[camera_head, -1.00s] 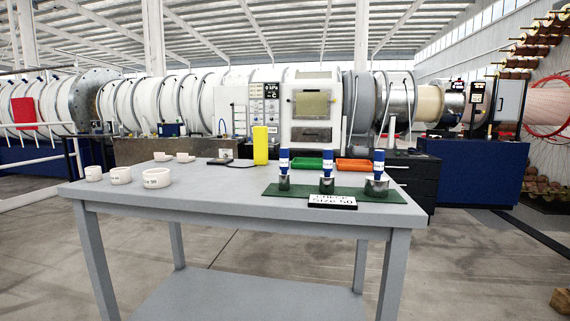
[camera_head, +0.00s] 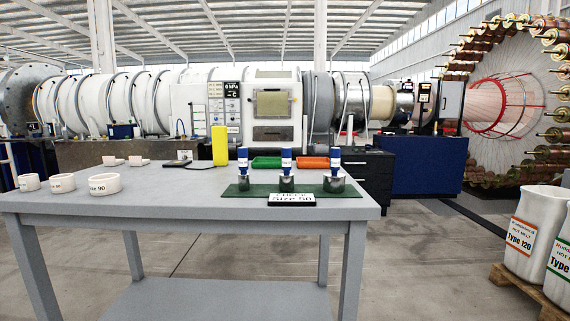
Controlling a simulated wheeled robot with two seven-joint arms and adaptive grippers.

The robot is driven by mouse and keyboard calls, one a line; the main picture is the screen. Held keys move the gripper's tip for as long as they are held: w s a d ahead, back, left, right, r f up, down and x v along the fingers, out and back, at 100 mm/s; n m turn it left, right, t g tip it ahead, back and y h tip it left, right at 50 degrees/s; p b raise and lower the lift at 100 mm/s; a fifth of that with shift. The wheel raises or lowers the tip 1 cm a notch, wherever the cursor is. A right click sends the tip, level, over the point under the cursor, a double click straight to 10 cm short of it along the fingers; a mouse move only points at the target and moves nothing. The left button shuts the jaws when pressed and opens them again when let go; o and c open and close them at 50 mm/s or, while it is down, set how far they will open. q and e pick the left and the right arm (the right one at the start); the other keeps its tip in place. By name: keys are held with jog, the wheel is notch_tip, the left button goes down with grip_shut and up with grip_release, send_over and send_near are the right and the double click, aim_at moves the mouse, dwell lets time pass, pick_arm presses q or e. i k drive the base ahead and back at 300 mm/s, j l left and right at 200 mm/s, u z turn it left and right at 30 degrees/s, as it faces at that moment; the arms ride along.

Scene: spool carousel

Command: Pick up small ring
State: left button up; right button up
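Three white rings stand in a row on the left end of the grey table (camera_head: 200,197). The leftmost is the small ring (camera_head: 28,183), then a mid-sized ring (camera_head: 61,183), then a wide ring (camera_head: 104,184) reading "Size 90". Two more small white pieces (camera_head: 109,160) (camera_head: 135,160) sit farther back on the table. A sign (camera_head: 291,200) reading "CHECK Size 50" stands at the front of a green mat (camera_head: 310,189). Neither of my grippers is in view.
Three blue-topped metal gauges (camera_head: 286,172) stand on the mat. A yellow block (camera_head: 219,146), green tray (camera_head: 266,162) and orange tray (camera_head: 312,163) are behind. White containers (camera_head: 527,235) stand on a pallet at right. Open floor lies right of the table.

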aim_at(30, 182)
jog(key=j+u, duration=0.1)
jog(key=u, duration=1.5)
